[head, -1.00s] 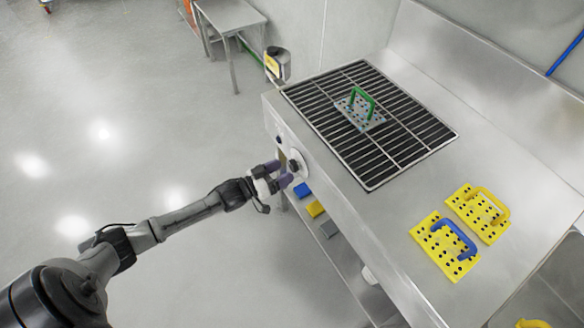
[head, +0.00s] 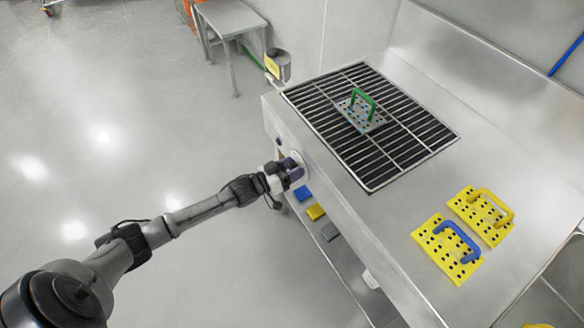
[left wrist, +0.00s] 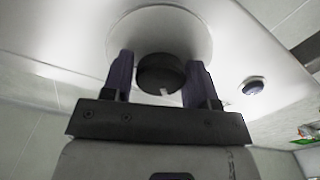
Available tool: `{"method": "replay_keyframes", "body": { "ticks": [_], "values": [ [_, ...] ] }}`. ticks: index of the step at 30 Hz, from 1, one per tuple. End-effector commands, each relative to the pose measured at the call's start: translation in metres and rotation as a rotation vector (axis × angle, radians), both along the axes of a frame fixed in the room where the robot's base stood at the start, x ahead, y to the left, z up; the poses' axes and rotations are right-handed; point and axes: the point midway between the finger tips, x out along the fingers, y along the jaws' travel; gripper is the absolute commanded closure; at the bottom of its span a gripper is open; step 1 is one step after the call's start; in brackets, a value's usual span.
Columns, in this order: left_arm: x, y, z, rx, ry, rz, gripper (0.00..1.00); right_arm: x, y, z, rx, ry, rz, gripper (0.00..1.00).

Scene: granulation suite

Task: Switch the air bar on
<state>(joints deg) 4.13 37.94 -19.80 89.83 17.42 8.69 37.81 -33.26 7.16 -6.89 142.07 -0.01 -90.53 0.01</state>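The dark round knob (left wrist: 160,74) sits on a white round plate (left wrist: 165,30) on the front panel of the steel bench (head: 345,205). My left gripper (head: 293,170) is at this panel, below the grille. In the left wrist view its two purple fingers stand apart, one on each side of the knob. The knob fills most of the space between them; firm contact on both sides does not show. In the head view the gripper hides the knob. A small dark-blue button (left wrist: 253,87) sits to the right of the plate. My right gripper is not in view.
A black grille (head: 410,145) in the benchtop carries a perforated plate with a green handle (head: 362,104). Two yellow perforated plates (head: 445,247) (head: 481,214) lie nearer on the bench. Blue, yellow and grey blocks (head: 316,212) lie on the lower shelf. The floor at left is clear.

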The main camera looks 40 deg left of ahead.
Motion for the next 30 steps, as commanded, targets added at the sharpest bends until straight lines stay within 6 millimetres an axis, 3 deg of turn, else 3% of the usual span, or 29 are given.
{"method": "replay_keyframes", "body": {
  "ticks": [9,20,30],
  "values": [
    [0.000,0.000,0.000,0.000,0.000,0.000,0.77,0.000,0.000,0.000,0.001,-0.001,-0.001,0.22],
    [0.000,0.000,0.002,0.072,-0.024,0.000,0.77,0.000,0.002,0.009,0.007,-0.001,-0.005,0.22],
    [0.000,-0.001,0.003,0.343,-0.113,0.001,0.77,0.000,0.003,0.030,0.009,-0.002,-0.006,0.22]
  ]
}}
